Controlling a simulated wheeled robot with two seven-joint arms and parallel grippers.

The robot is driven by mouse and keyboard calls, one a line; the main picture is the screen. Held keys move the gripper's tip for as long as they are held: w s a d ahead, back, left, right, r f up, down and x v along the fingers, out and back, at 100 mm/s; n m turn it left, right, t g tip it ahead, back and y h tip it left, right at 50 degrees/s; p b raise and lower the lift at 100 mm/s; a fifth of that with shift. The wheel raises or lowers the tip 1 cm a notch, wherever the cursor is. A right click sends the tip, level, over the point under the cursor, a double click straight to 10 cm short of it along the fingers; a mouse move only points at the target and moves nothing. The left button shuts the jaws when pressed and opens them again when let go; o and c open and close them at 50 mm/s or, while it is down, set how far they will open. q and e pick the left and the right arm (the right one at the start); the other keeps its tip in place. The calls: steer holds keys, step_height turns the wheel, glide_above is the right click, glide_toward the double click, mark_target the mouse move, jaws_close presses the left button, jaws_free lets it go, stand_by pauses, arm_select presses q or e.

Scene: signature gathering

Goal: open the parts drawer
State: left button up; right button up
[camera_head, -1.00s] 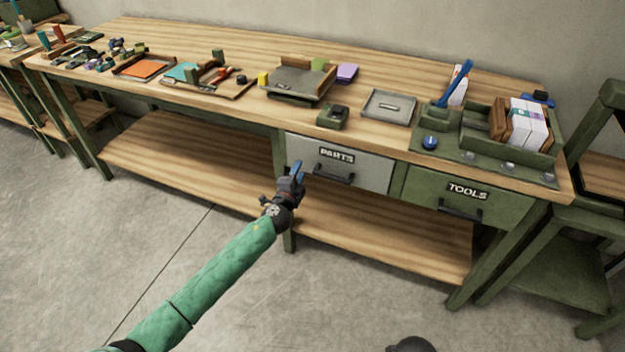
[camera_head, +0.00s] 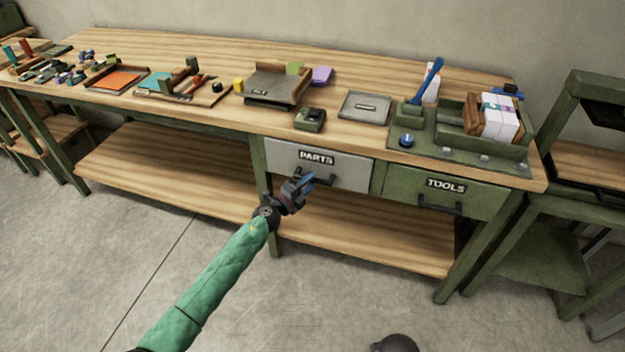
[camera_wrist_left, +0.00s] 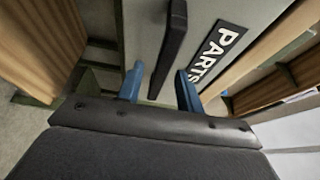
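The parts drawer (camera_head: 345,172) is a light grey front under the bench top, labelled PARTS, and it looks closed. Its dark bar handle (camera_head: 325,177) is partly behind my left gripper (camera_head: 308,182) in the head view. In the left wrist view the handle (camera_wrist_left: 170,45) runs toward the space between the two blue fingertips of my left gripper (camera_wrist_left: 160,85), which are apart. The PARTS label (camera_wrist_left: 217,53) shows right of the fingers there. I cannot tell whether a finger touches the handle. My right gripper is not in view.
The green TOOLS drawer (camera_head: 445,193) is closed to the right. The wooden bench top (camera_head: 200,110) carries trays, a small box (camera_head: 310,119) and a green organiser. A lower shelf (camera_head: 360,232) runs beneath the drawers.

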arm_select(q)
steer(key=shift+x, duration=1.15)
jaws_close()
